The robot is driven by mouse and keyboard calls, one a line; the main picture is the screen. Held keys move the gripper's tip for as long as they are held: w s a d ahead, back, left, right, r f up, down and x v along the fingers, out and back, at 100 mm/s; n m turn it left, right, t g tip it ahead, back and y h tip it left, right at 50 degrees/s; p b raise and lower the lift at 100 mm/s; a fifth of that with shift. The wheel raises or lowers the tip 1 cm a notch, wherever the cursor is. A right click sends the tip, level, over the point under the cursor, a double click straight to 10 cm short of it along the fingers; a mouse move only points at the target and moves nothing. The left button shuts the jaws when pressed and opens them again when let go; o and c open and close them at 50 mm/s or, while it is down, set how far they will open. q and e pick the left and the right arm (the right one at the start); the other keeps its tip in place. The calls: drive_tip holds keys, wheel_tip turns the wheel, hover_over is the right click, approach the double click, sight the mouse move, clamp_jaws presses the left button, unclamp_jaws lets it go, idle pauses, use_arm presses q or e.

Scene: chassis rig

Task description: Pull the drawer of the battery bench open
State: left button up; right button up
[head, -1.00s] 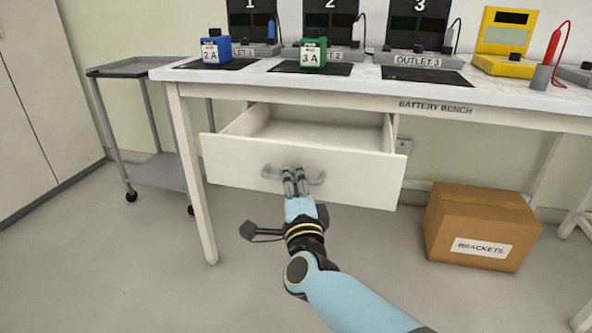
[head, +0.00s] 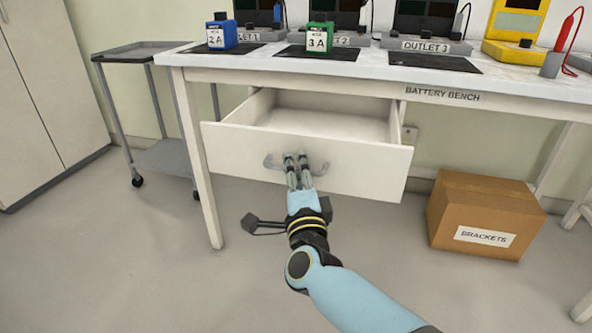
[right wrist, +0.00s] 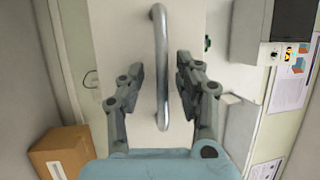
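The white drawer (head: 360,172) of the battery bench (head: 500,99) is pulled well out, and its empty inside shows. Its grey bar handle (head: 322,169) is on the front panel. My right gripper (head: 297,158) is at the handle in the head view. In the right wrist view, the handle (right wrist: 160,50) runs between the two fingers of the right gripper (right wrist: 160,80), with a gap on each side. The gripper is open around the handle and does not hold it. My left gripper is not in view.
A brown box (head: 484,205) labelled BRACKETS is on the floor right of the drawer. A grey cart (head: 165,157) stands left of the bench. A blue battery (head: 222,35) and a green battery (head: 320,38) stand on the bench top. The floor before the drawer is clear.

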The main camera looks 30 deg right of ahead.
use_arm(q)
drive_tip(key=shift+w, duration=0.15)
use_arm(e)
drive_tip(key=v, duration=0.7)
drive_tip(key=shift+s, duration=0.2)
drive_tip(key=shift+a, duration=0.1)
